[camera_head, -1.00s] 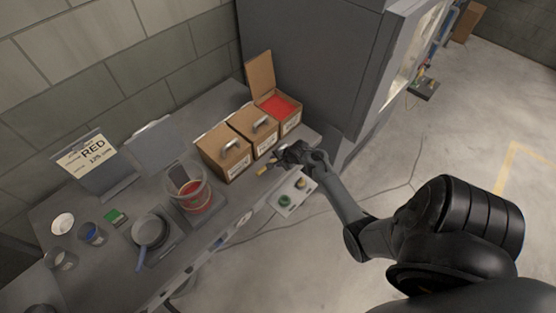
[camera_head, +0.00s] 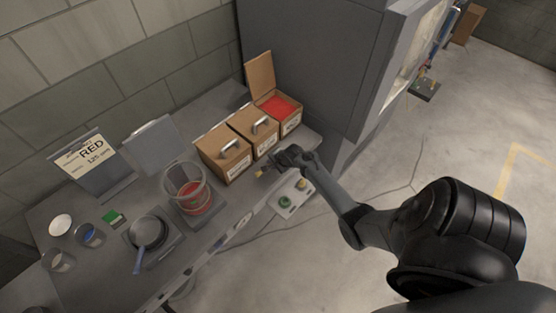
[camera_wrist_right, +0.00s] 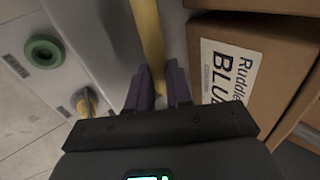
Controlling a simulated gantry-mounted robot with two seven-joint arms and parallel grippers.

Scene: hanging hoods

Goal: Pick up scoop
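The scoop's yellow handle (camera_wrist_right: 147,30) runs down from the top of the right wrist view to between the two purple fingers. Its head is not clearly visible. In the head view a small yellow bit of the scoop (camera_head: 261,174) shows on the table edge in front of the boxes. My right gripper (camera_wrist_right: 160,85) is open, with its fingers on either side of the handle and a narrow gap at the right. In the head view my right gripper (camera_head: 274,165) is low at the table edge by the boxes. My left gripper is not in view.
Cardboard boxes (camera_head: 224,158) stand just behind the gripper; the far one is open with red contents (camera_head: 280,106). A clear bucket (camera_head: 187,190), a pan (camera_head: 148,232) and small cups (camera_head: 90,235) stand to the left. A button panel (camera_head: 291,197) is on the table front.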

